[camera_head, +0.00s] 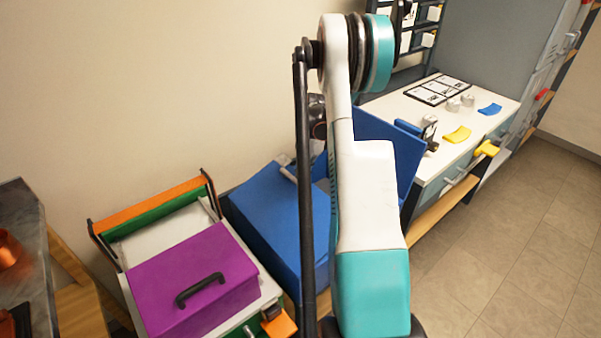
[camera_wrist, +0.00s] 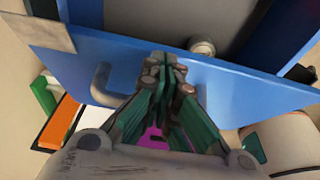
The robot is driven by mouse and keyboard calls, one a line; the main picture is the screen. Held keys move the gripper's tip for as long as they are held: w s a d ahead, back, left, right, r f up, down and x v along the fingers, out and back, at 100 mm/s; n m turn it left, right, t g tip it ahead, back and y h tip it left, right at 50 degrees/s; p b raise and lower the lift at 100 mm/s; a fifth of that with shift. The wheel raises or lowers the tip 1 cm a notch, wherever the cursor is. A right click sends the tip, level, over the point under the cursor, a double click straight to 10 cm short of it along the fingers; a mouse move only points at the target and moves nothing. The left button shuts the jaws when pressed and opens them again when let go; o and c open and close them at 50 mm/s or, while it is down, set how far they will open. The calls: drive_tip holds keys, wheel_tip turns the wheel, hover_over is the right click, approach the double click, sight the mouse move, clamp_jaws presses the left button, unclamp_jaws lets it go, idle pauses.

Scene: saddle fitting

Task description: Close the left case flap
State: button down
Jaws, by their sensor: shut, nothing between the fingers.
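The blue case stands in the middle of the head view, partly hidden behind my arm. Its left flap (camera_head: 268,205) is a broad blue panel on the left side, slanting in the picture. The right flap (camera_head: 400,150) stands raised on the other side of my arm. In the wrist view a blue panel (camera_wrist: 228,92) with a grey bar handle (camera_wrist: 103,88) crosses the picture; it looks like the left flap. My gripper (camera_wrist: 165,68) is shut and empty, with its fingertips over this panel. I cannot tell whether they touch it. My gripper is hidden in the head view.
A purple box (camera_head: 190,275) with a black handle sits left of the case, by an orange and green tray (camera_head: 150,215). A white-topped workbench (camera_head: 400,105) with small parts stands at the back right. The floor (camera_head: 520,260) at the right is clear.

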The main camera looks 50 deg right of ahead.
drive_tip(key=shift+s+d+f+y+b, duration=0.1)
drive_tip(key=shift+d+f+y+b, duration=0.2)
drive_tip(key=shift+f, duration=0.35)
drive_tip(key=shift+d+f+y+b, duration=0.25)
drive_tip(key=shift+f+y, duration=0.05)
drive_tip(key=shift+f, duration=0.3)
drive_tip(key=shift+d+f, duration=0.15)
drive_tip(key=shift+f, duration=0.2)
drive_tip(key=shift+r, duration=0.1)
idle(0.5)
